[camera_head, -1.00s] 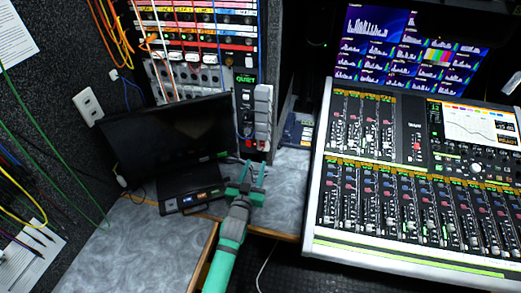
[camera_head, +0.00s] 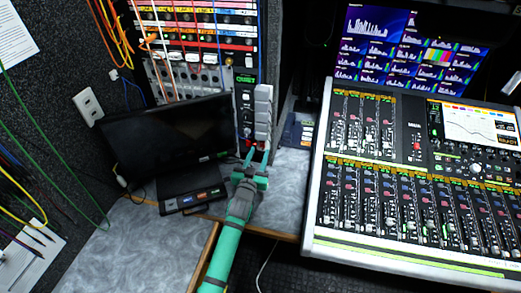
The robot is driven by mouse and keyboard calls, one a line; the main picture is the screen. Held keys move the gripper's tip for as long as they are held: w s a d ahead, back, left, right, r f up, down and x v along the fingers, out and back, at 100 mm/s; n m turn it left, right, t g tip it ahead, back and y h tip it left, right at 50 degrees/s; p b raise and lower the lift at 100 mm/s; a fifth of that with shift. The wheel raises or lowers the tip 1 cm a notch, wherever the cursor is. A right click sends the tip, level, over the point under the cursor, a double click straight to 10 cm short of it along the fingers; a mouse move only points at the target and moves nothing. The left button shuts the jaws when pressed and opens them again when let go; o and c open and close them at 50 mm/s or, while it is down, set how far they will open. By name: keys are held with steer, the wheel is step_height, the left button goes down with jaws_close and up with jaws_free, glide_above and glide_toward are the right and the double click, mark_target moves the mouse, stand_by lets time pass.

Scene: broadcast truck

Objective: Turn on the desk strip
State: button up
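The likely desk strip (camera_head: 247,112) is a narrow upright strip on the side of the rack, with grey blocks, probably plugs (camera_head: 263,105), along its right side. Small red spots show at its lower end, partly behind my fingertips; I cannot tell its switch position. My gripper (camera_head: 258,151) is just below and in front of the strip's lower end, pointing up and away. Its two green fingers are apart, with nothing seen between them. Whether they touch the strip is unclear.
A dark monitor (camera_head: 168,135) and a small black device (camera_head: 190,199) stand left of my arm. A large mixing console (camera_head: 415,185) is to the right. Cables hang at the left wall.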

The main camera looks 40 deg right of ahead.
mark_target(262, 144)
steer(key=shift+x, duration=1.65)
